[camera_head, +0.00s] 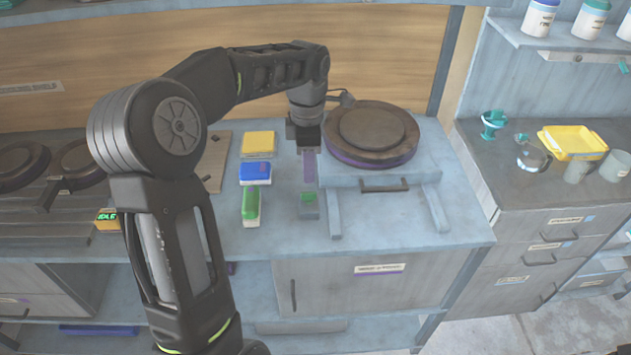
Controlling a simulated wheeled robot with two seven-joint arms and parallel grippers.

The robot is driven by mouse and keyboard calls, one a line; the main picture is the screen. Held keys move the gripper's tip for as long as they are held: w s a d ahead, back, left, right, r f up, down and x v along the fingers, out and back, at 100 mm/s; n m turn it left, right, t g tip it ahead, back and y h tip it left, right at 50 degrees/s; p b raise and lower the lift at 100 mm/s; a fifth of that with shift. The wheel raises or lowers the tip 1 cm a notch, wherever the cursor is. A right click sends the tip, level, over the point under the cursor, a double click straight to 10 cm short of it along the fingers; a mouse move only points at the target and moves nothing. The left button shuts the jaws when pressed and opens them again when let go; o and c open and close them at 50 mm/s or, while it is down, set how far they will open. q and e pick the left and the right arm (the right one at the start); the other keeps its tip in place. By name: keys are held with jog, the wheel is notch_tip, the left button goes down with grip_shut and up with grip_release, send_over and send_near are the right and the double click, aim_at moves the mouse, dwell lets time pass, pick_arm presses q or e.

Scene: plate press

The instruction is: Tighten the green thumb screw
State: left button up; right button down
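A small green piece (308,197), which looks like the green thumb screw, sits on top of a small grey block at the front left of the round press (370,135). My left gripper (309,168) points down just above and behind it, apart from it in the picture. A purple strip shows at its fingers; I cannot tell whether it is part of the gripper or something held, nor whether the fingers are open or shut. My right gripper is not in view.
Yellow (258,143), blue (255,173) and green-and-white (251,208) boxes stand left of the gripper. The press rests on a blue-grey stand with a handle (384,185). Dark round plates (20,164) lie at left. A yellow tray (572,142) is on the right counter.

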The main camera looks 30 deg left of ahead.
aim_at(309, 192)
pick_arm(q)
jog(key=shift+s+r, duration=0.1)
jog(key=shift+s, duration=0.1)
jog(key=shift+w+f, duration=0.15)
jog(key=shift+f, duration=0.35)
notch_tip(309, 192, down, 7)
jog(key=shift+p, duration=0.7)
grip_shut()
